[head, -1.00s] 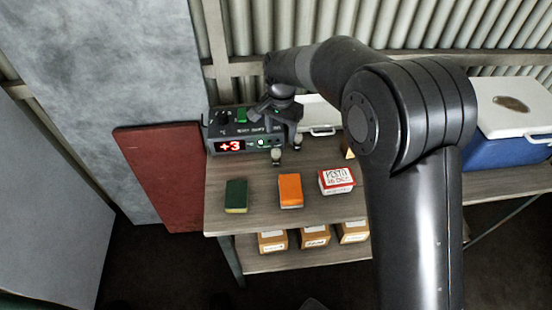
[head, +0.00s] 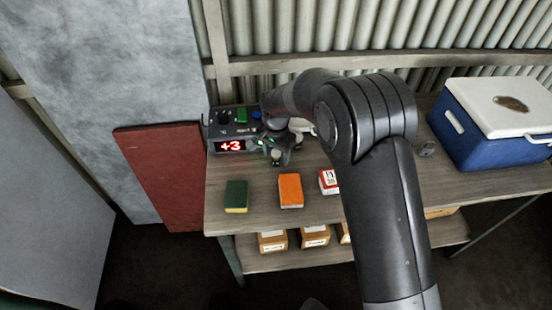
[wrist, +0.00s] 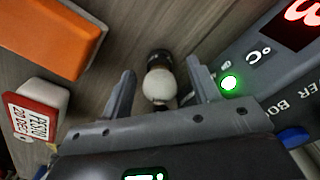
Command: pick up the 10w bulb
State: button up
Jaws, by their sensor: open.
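A bulb with a round white globe (wrist: 160,85) and a dark base shows in the wrist view, near the box with the display. No wattage mark on it is readable. My gripper (wrist: 161,70) is open, with one finger on each side of the bulb; I cannot tell whether either finger touches it. In the head view my gripper (head: 279,148) is low over the back left of the bench, and a small pale bulb (head: 276,157) shows at its fingers, partly hidden.
A blue cooler (head: 475,140) stands at right. Cartons (head: 272,241) sit on the shelf below.

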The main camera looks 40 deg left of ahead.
jog(key=shift+f, duration=0.2)
jog(key=shift+c, duration=0.3)
jog(key=c, duration=1)
jog(key=shift+r, duration=0.1)
